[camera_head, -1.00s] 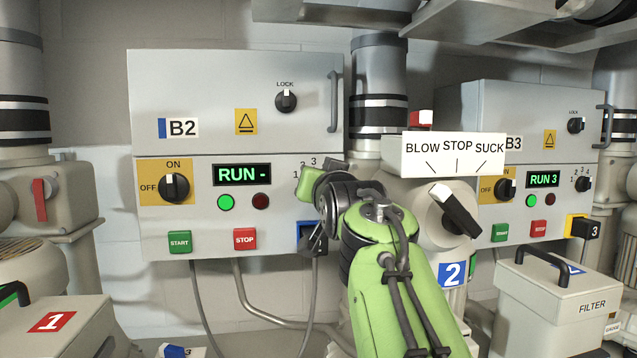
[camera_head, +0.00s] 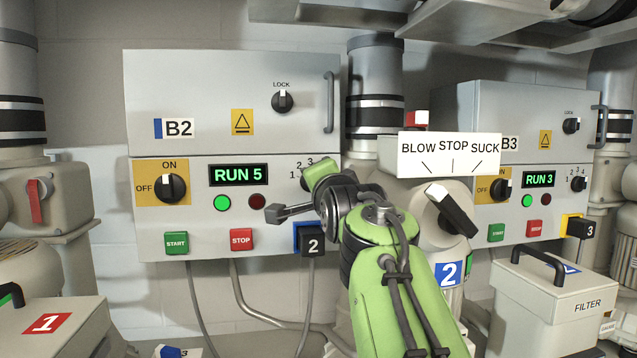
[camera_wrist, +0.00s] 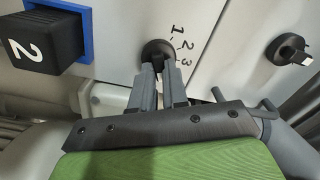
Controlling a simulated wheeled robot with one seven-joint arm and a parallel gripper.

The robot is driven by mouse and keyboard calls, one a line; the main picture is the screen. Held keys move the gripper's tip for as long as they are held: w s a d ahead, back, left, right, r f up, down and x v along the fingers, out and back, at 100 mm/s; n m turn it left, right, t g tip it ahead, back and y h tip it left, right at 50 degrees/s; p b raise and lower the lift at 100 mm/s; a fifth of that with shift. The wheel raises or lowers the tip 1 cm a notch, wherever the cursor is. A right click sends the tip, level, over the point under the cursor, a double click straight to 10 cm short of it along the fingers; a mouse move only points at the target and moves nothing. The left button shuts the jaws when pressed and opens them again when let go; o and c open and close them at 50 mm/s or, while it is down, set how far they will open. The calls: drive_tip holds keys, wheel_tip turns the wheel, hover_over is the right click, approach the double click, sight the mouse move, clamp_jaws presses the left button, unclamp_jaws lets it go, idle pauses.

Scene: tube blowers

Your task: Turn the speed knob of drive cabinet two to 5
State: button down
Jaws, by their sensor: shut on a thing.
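Drive cabinet two, marked B2 (camera_head: 225,185), stands left of centre in the head view. Its display (camera_head: 238,175) reads RUN 5, and the green lamp (camera_head: 222,203) beneath it is lit. In the wrist view my gripper (camera_wrist: 160,70) is shut on the round black speed knob (camera_wrist: 157,49). The numbers 1, 2 and 3 show beside the knob; the rest of the scale is hidden. In the head view my green gripper body (camera_head: 321,173) covers the knob, and its fingertips are hidden.
A black plug marked 2 (camera_head: 312,241) sits in a blue socket below the gripper. The lock knob (camera_head: 283,100) is above. A BLOW STOP SUCK valve with a black lever (camera_head: 452,209) stands close to the right of my arm. Cabinet B3 (camera_head: 520,190) is further right.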

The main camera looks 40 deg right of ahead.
drive_tip(key=shift+m, duration=0.7)
drive_tip(key=c, duration=1.1)
unclamp_jaws()
drive_tip(key=shift+c, duration=0.2)
drive_tip(key=shift+s, duration=0.1)
drive_tip(key=b+v, duration=0.4)
drive_tip(key=v, duration=1.1)
drive_tip(key=shift+s, duration=0.25)
drive_tip(key=shift+a+f, duration=0.1)
drive_tip(key=shift+a, duration=0.05)
